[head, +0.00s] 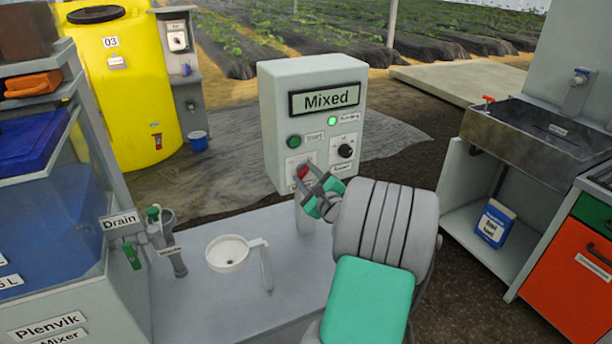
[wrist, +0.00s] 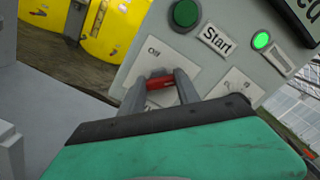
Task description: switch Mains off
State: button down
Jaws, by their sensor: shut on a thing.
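The control box (head: 312,128) stands on a post at the back of the bench. Its display (head: 325,99) reads "Mixed". A red handle (head: 302,171) sits on a white plate at the box's lower left; it also shows in the wrist view (wrist: 161,84). The plate's marking (wrist: 153,50) is small, and lettering that starts with "M" below it is mostly hidden. My gripper (head: 308,178) is at the box's lower left, shut on the red handle, with one finger on each side of it. The handle lies roughly crosswise between the fingers in the wrist view.
A green Start button (head: 294,141) is just above the handle. A lit green lamp (head: 332,121) and a black knob (head: 345,151) are to the right.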

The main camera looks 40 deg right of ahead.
jog(key=shift+f+n+b, duration=0.1)
jog(key=shift+n+b, duration=0.25)
jog(key=shift+n, duration=0.05)
jog(key=n+b, duration=0.2)
jog(key=n, duration=0.1)
jog(key=shift+f+n+b, duration=0.15)
jog(key=shift+n+b, duration=0.15)
jog(key=n+b, duration=0.4)
jog(key=shift+f+n, duration=0.15)
jog(key=shift+n, duration=0.15)
jog(key=n+b, duration=0.8)
jog(key=b, duration=0.1)
jog(key=shift+n, duration=0.3)
jog(key=shift+n+b, duration=0.3)
jog(key=shift+b, duration=0.1)
jog(key=c, duration=0.9)
grip_release()
jog(key=shift+r, duration=0.2)
